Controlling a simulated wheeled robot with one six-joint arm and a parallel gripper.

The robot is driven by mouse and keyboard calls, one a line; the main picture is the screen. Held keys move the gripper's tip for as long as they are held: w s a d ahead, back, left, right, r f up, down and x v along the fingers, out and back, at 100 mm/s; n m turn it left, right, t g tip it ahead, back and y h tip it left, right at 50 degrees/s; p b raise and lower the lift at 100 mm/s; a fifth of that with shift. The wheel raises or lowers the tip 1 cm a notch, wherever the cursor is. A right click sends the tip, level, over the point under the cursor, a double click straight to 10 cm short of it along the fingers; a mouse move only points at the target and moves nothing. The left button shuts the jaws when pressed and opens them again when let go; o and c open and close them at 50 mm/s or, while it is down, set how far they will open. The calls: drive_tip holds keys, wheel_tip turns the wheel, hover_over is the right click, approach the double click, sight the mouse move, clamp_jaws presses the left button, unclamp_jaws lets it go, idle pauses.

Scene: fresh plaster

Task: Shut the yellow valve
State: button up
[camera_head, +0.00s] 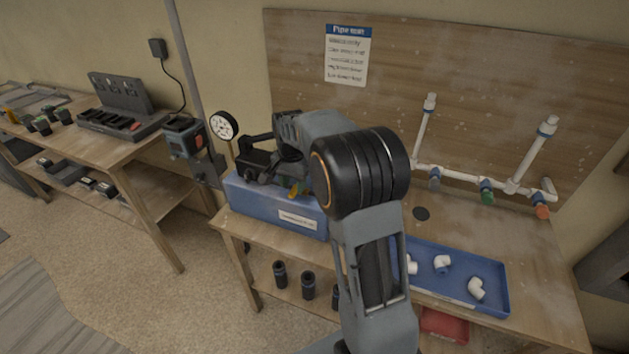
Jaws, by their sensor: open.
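My gripper (256,158) is black and open, above the blue box (262,205) at the left of the workbench. No clearly yellow valve shows. A small yellow and green piece (297,189) peeks out beside my arm above the blue box; I cannot tell what it is. White pipework (462,175) runs along the wooden back panel. It carries a grey-blue valve (434,181), a green valve (487,190) and an orange valve (541,206), all apart from my gripper. My arm hides the middle of the bench and may hide more of the pipework.
A blue tray (497,303) with white fittings lies at the bench front. A round gauge (223,126) stands by the blue box. A dark disc (421,213) lies on the bench (520,240). Dark cylinders (308,284) stand underneath. Another bench (110,150) is at left.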

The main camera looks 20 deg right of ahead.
sight(293, 189)
wheel_tip(293, 189, up, 10)
drive_tip(key=p, duration=0.7)
drive_tip(key=s+a+r+n+t, duration=0.1)
drive_tip(key=s+n, duration=0.3)
drive_tip(key=s, duration=0.7)
drive_tip(key=s+a+r+n+t+b, duration=0.1)
drive_tip(key=s+n, duration=0.4)
drive_tip(key=s, duration=0.6)
drive_tip(key=shift+s+a+r+n+t, duration=0.35)
drive_tip(key=shift+a+r+t, duration=0.35)
drive_tip(key=shift+a+t, duration=0.6)
drive_tip(key=shift+d, duration=0.1)
